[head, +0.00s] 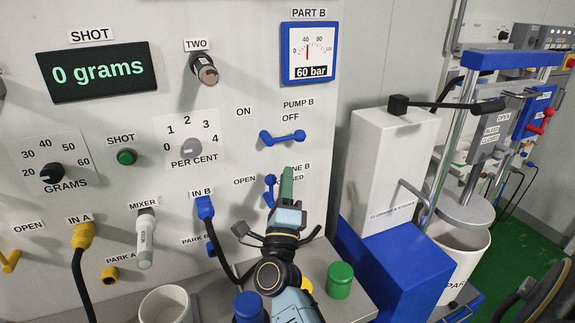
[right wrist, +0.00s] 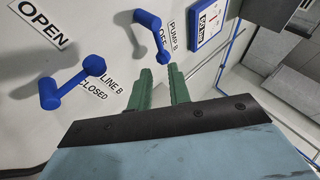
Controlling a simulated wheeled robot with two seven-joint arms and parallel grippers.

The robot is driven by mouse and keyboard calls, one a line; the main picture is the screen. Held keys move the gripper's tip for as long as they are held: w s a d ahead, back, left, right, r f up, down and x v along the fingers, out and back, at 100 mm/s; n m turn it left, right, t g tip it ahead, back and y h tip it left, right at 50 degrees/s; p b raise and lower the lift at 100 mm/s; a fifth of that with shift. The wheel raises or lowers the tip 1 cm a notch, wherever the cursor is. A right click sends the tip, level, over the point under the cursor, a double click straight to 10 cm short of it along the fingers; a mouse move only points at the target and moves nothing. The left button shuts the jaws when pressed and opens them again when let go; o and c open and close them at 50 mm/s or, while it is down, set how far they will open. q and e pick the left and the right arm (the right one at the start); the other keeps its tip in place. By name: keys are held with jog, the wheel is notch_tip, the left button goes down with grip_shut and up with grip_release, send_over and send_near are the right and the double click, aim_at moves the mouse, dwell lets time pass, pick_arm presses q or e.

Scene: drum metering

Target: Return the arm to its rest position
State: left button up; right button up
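My right gripper (head: 287,182) is in front of the panel, just right of the blue LINE B lever (head: 269,190) and below the blue PUMP B lever (head: 282,137). In the right wrist view its green fingers (right wrist: 160,70) stand apart with nothing between them, so it is open and empty. That view also shows the LINE B lever (right wrist: 72,82) and the PUMP B lever (right wrist: 152,30), both clear of the fingers. In the head view the arm partly covers the LINE B label. My left gripper is not in view.
The panel holds a display (head: 98,73) reading 0 grams and a gauge (head: 308,53) reading 60 bar. A black hose runs from the blue IN B plug (head: 204,207) close left of my arm. A blue block (head: 400,265) is farther right.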

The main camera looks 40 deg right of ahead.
jog(key=shift+v, duration=1)
